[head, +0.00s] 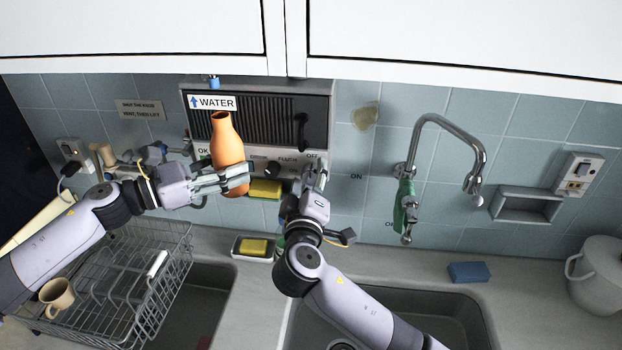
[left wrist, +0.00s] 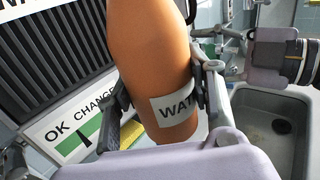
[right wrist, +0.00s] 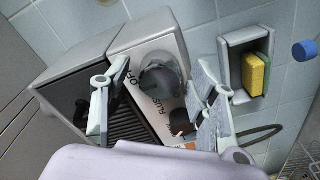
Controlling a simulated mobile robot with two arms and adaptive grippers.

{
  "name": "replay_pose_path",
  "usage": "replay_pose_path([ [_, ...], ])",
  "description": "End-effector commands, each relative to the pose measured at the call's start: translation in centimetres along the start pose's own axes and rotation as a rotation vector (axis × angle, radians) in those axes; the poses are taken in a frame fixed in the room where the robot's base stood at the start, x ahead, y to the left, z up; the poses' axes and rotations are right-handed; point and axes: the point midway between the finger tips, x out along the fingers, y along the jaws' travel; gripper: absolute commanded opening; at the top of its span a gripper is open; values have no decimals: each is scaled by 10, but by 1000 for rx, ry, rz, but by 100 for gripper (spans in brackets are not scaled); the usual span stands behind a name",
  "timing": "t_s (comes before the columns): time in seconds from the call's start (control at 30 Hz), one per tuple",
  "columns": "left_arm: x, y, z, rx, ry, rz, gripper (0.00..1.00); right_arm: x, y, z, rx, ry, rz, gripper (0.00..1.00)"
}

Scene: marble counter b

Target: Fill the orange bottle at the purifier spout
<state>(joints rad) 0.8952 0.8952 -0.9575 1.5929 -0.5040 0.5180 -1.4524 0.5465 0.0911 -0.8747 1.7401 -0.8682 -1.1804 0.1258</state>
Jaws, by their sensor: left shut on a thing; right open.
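The orange bottle (head: 228,145) is upright in the head view, in front of the left part of the purifier (head: 265,98). My left gripper (head: 224,180) is shut on its lower body; in the left wrist view the bottle (left wrist: 150,60) bears a "WAT..." label between the fingers. A blue-tipped fitting (head: 213,82) is at the purifier's top left, above and slightly left of the bottle mouth; I cannot tell if it is the spout. My right gripper (head: 312,180) is open at the panel's right end. In the right wrist view its fingers flank a dark round knob (right wrist: 160,80) near "FLUSH" and "OFF".
A yellow sponge (head: 265,188) sits in a wall recess below the purifier, and another (head: 254,246) in a dish. A dish rack (head: 130,280) with a cup (head: 57,295) stands left. A chrome faucet (head: 440,120), blue sponge (head: 468,271) and white pot (head: 598,275) are right.

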Motion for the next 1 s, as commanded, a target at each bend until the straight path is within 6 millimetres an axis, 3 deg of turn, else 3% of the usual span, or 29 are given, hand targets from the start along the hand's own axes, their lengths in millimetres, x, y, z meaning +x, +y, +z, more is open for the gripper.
replay_pose_path([
  [0.27,0,0,0,0,0,0,21,1,0,0,0,-1,0,53],
  [1.0,0,0,0,0,0,0,21,0,-1,0,-1,-1,-1,6],
])
